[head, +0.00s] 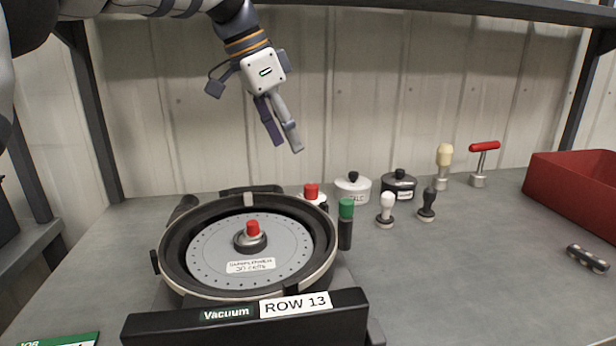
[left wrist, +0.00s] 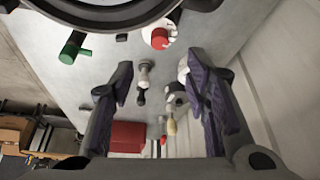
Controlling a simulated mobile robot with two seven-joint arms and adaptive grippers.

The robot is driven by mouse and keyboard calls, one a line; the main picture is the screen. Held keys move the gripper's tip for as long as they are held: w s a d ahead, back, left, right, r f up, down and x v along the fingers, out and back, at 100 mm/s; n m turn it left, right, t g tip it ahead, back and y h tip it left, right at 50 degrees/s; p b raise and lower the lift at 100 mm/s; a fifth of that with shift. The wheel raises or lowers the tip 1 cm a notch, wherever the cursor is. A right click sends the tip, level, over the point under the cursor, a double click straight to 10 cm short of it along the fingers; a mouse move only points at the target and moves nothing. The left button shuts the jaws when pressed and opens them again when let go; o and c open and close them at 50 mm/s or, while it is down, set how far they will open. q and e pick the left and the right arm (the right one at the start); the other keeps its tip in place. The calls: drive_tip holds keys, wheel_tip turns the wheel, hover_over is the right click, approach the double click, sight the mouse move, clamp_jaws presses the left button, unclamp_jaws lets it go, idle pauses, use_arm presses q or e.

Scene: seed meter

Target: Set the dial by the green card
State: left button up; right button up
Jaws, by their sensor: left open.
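The green card (head: 62,341) is at the bottom left edge of the head view, mostly cut off; its text reads "JOB" in part. The seed meter (head: 165,268) is a round black housing with a grey disc (head: 215,245) and a red-topped centre knob (head: 253,233). A red knob on a white base (head: 312,193) stands behind it and shows in the left wrist view (left wrist: 160,38). I cannot tell which part is the dial. My left gripper (head: 288,146) is open and empty, above and behind the meter. My right gripper is not in view.
A green-capped black cylinder (head: 346,210) is at the meter's right side. Two lidded pots (head: 352,190) (head: 399,187), two small stampers (head: 386,211) (head: 427,206) and two handled tools (head: 443,168) (head: 480,165) stand behind. A red bin (head: 575,185) is right.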

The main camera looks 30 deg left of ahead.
sight(310, 186)
use_arm(q)
drive_tip(key=x, duration=1)
drive_tip(key=shift+d+f, duration=0.1)
drive_tip(key=shift+f, duration=0.05)
